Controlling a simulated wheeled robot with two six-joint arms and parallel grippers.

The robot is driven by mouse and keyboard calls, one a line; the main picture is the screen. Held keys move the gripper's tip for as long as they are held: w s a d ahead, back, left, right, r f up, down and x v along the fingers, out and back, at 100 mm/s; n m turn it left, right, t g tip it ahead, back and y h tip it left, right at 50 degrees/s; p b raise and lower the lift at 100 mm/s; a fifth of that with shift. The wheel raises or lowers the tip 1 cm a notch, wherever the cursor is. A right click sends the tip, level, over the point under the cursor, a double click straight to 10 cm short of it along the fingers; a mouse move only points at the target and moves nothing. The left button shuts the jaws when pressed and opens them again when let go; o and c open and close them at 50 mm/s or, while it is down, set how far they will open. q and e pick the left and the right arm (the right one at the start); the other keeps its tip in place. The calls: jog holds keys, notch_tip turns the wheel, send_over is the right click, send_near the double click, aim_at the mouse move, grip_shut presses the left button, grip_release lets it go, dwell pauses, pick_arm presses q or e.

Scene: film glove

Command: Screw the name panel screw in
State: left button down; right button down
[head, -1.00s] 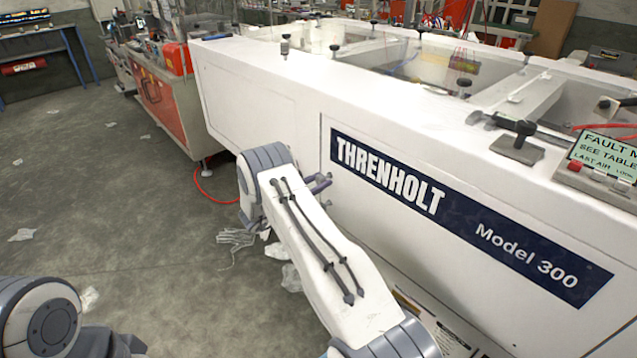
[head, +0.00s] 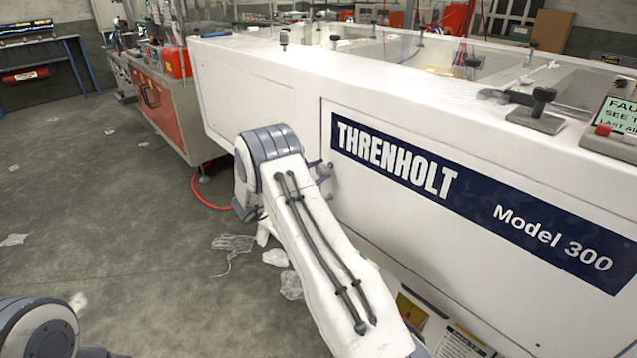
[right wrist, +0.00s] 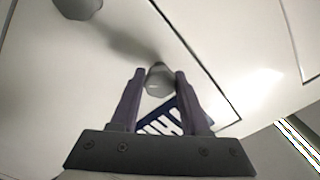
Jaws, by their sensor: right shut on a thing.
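The name panel (head: 490,215) is a dark blue strip lettered THRENHOLT Model 300 on the machine's white front. My right gripper (head: 318,166) is at the white front just left of the strip, mostly hidden behind my wrist in the head view. In the right wrist view my right gripper (right wrist: 159,75) is shut on a grey screw (right wrist: 158,78), its round head between the fingertips. The screw's shaft is hidden, so I cannot tell how deep it sits. A corner of the blue strip shows between the fingers. My left gripper is out of view.
A second grey knob-like piece (right wrist: 78,8) stands out from the white front at the wrist view's top left. The long white machine (head: 255,85) fills the right side. Crumpled film (head: 232,243) lies on the open grey floor at left.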

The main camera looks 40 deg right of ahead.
jog(key=m+b, duration=0.5)
jog(key=b, duration=0.2)
jog(key=m+b, duration=0.4)
jog(key=b, duration=0.4)
jog(key=f+m+b, duration=0.1)
jog(key=m+b, duration=0.4)
jog(key=b, duration=0.3)
jog(key=shift+m, duration=0.3)
jog(key=m+b, duration=0.4)
jog(key=b, duration=0.1)
jog(key=m+b, duration=0.4)
jog(key=b, duration=0.2)
jog(key=m+b, duration=0.4)
jog(key=b, duration=0.2)
jog(key=shift+r+m, duration=0.25)
jog(key=shift+m, duration=0.15)
jog(key=m+b, duration=0.3)
jog(key=m, duration=0.1)
jog(key=shift+r, duration=0.1)
jog(key=m+b, duration=0.2)
jog(key=m, duration=0.2)
jog(key=m+b, duration=0.1)
jog(key=m, duration=0.3)
jog(key=shift+r+m, duration=0.1)
jog(key=shift+m, duration=0.2)
jog(key=m, duration=0.4)
jog(key=shift+m, duration=0.3)
jog(key=shift+c, duration=1.9)
grip_release()
